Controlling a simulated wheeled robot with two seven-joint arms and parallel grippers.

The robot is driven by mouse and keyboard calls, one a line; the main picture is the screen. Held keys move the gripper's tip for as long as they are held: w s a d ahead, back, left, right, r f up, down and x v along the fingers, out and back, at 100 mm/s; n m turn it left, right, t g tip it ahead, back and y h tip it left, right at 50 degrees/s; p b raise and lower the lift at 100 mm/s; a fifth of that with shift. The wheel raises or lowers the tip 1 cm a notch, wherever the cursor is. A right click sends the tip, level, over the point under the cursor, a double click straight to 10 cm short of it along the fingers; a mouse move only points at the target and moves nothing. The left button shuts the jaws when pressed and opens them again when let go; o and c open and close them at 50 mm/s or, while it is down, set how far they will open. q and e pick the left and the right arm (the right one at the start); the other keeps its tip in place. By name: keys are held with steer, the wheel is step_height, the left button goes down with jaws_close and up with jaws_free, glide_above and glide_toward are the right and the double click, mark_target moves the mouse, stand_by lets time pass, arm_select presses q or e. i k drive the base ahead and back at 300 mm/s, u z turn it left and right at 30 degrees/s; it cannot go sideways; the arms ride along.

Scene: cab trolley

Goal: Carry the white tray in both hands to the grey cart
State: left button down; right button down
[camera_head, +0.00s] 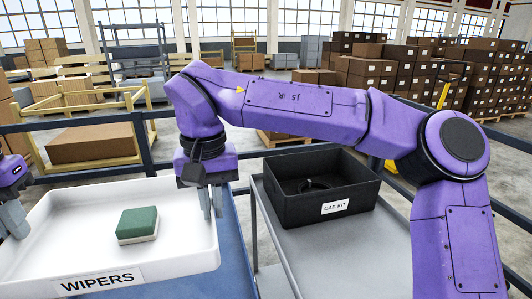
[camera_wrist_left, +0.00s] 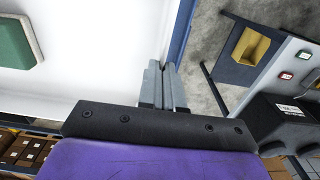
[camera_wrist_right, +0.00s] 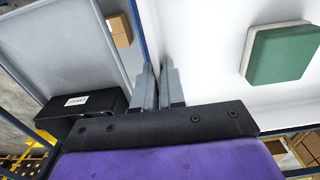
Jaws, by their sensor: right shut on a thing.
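The white tray (camera_head: 190,262), labelled WIPERS, is at the lower left of the head view, level, over a blue surface. A green and white block (camera_head: 138,226) lies in it. My right gripper (camera_head: 212,203) is shut on the tray's right wall, which also shows in the right wrist view (camera_wrist_right: 215,70). My left gripper (camera_head: 12,218) is at the tray's left wall, partly cut off by the frame; in the left wrist view its fingers (camera_wrist_left: 163,85) are close together on that wall. The grey cart (camera_head: 370,250) stands right of the tray.
A black bin (camera_head: 325,190) labelled CAB KIT stands on the cart's far part; the near part of its top is clear. The blue surface (camera_head: 237,265) shows between tray and cart. A dark rail (camera_head: 80,125) runs behind. Stacked cartons (camera_head: 380,70) stand farther back.

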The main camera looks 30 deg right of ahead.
mark_target(358, 268)
steer(key=u, duration=1.3)
steer(key=k, duration=0.95)
steer(key=u, duration=2.5)
steer(key=k, duration=0.75)
steer(key=z, duration=2.8)
